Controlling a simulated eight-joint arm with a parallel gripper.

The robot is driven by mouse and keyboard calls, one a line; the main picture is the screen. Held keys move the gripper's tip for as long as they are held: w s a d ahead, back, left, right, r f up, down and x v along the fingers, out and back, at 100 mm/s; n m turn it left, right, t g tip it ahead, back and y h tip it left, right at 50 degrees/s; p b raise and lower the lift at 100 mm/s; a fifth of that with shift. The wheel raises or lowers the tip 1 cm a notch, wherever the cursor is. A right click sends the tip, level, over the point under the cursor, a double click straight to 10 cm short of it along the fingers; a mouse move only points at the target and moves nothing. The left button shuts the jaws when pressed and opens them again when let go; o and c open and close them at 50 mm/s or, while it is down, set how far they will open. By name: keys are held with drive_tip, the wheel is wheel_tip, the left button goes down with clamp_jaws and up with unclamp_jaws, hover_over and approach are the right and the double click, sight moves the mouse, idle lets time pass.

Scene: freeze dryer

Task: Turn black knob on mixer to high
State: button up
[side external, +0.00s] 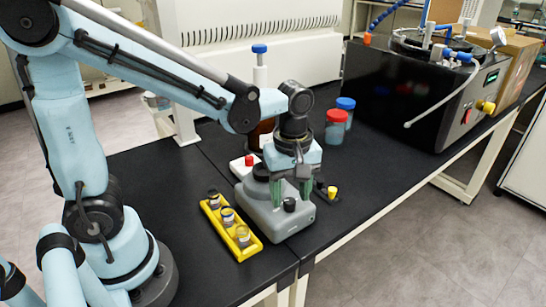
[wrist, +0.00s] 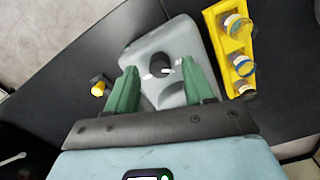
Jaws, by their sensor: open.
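The mixer (side external: 275,218) is a grey unit near the front edge of the black bench; its body also shows in the wrist view (wrist: 165,40). Its black knob (side external: 289,205) is on the lower front face, and in the wrist view the knob (wrist: 160,66) has a pale mark beside it. My gripper (side external: 291,198) points down over the mixer with its green fingers open. In the wrist view the gripper (wrist: 158,72) has one finger on each side of the knob, with gaps visible. I cannot tell how high the fingertips are above the face.
A yellow rack (side external: 229,227) with vials stands close left of the mixer. A small yellow-knobbed part (side external: 331,191) lies to its right. Red-capped (side external: 336,126) and blue-capped (side external: 346,108) containers stand behind. A black machine (side external: 420,95) occupies the back right.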

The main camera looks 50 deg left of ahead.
drive_tip(key=shift+f, duration=0.6)
clamp_jaws()
